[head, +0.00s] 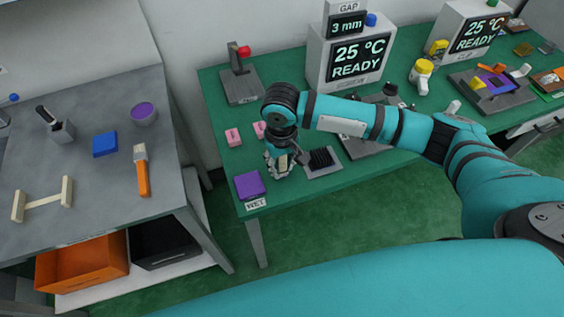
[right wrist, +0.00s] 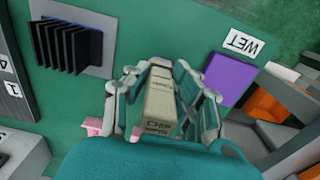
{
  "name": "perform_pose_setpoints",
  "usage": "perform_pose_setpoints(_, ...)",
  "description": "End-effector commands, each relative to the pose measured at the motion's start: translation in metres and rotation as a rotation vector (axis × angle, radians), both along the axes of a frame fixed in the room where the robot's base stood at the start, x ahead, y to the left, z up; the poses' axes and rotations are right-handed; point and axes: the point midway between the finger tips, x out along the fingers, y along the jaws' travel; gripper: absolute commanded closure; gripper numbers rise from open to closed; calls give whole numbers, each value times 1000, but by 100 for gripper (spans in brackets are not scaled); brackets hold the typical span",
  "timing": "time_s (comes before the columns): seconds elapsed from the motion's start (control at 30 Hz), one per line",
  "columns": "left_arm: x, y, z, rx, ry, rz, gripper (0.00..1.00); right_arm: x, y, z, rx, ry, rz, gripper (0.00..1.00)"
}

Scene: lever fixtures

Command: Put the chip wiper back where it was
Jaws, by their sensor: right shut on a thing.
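The chip wiper is a beige block (right wrist: 161,105) with dark lettering on its side, only partly legible. My right gripper (right wrist: 163,68) is shut on it, with a finger on each side of the block. In the head view my right gripper (head: 279,165) hangs over the left part of the green table, between a purple block and a black slotted rack. The gripper hides most of the wiper there. The gap under the wiper cannot be judged. My left gripper is not in view.
The purple block (head: 250,185) lies beside a WET label (head: 256,204) at the table's front left corner. The black slotted rack (head: 322,160) stands right of the gripper. A pink block (head: 233,137) lies behind. A grey table (head: 95,185) with tools stands at left.

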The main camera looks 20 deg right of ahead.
Motion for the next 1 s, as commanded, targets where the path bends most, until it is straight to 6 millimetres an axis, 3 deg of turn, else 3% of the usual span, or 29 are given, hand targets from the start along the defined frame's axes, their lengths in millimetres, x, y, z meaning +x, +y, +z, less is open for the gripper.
perform_pose_setpoints(0.17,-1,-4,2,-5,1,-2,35,0,0,-2,0,1,0,100)
perform_pose_setpoints(0.2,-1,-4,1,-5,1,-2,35,0,0,-2,0,0,0,73)
perform_pose_setpoints(0.37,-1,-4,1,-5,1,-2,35,0,0,-2,0,0,0,54)
perform_pose_setpoints(0.73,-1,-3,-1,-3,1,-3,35,0,0,6,1,-1,1,54)
perform_pose_setpoints(1.0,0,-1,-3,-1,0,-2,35,1,1,58,2,-4,1,54)
